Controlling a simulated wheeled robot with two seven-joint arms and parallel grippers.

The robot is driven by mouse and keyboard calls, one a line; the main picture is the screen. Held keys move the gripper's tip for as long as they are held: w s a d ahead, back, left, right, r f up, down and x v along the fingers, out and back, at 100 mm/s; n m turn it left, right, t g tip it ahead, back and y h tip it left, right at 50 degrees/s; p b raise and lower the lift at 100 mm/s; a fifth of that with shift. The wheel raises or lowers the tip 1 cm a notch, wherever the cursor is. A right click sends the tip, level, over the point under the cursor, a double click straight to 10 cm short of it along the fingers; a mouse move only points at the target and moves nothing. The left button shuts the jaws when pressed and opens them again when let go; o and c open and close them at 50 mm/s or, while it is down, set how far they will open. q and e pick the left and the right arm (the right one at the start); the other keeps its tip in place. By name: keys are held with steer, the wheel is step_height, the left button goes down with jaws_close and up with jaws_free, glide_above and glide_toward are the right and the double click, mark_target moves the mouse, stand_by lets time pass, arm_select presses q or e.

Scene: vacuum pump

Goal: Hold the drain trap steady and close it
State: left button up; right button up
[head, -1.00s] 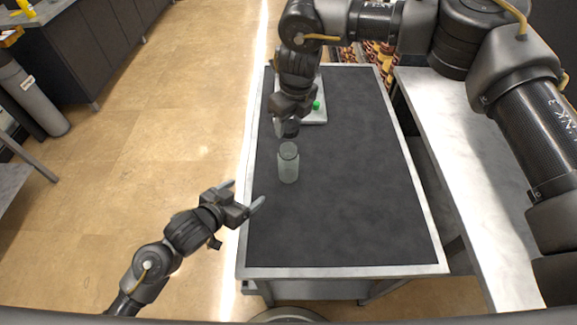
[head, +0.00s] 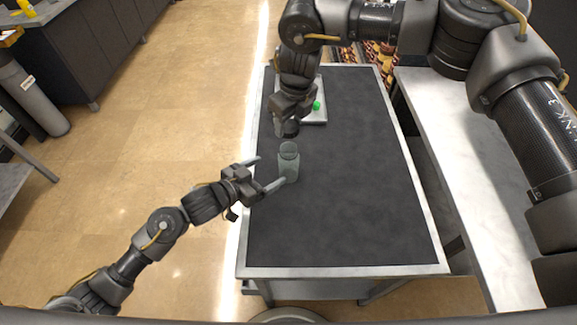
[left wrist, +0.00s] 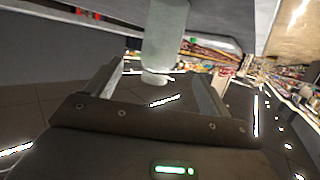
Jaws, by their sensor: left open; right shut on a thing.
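The drain trap (head: 289,165) is a pale, see-through jar standing upright on the dark table top in the head view. It also shows in the left wrist view (left wrist: 166,38), ahead of and between the finger lines. My left gripper (head: 271,170) is open, its fingertips close to the jar's left side; I cannot tell whether they touch it. My right gripper (head: 286,121) is above and behind the jar, shut on a dark round piece (head: 290,130), likely the trap's lid. The piece is apart from the jar's mouth, and the fingers partly hide it.
A pale, flat-based object (head: 316,117) with a green spot stands behind my right gripper, partly hidden by it. The table (head: 345,190) is clear to the right and front. A light bench (head: 455,170) stands to the right.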

arm_select(q)
steer(key=x, duration=0.9)
steer(key=shift+w+d+f, duration=0.15)
steer(key=shift+w+d, duration=0.05)
steer(key=shift+d, duration=0.05)
steer(key=c, duration=1.5)
arm_select(e)
glide_above(289, 143)
steer(key=s, duration=0.2)
steer(key=shift+s+f, duration=0.15)
steer(key=shift+f, duration=2.35)
steer(key=shift+f, duration=0.1)
steer(key=shift+f, duration=0.8)
steer(key=shift+f, duration=0.6)
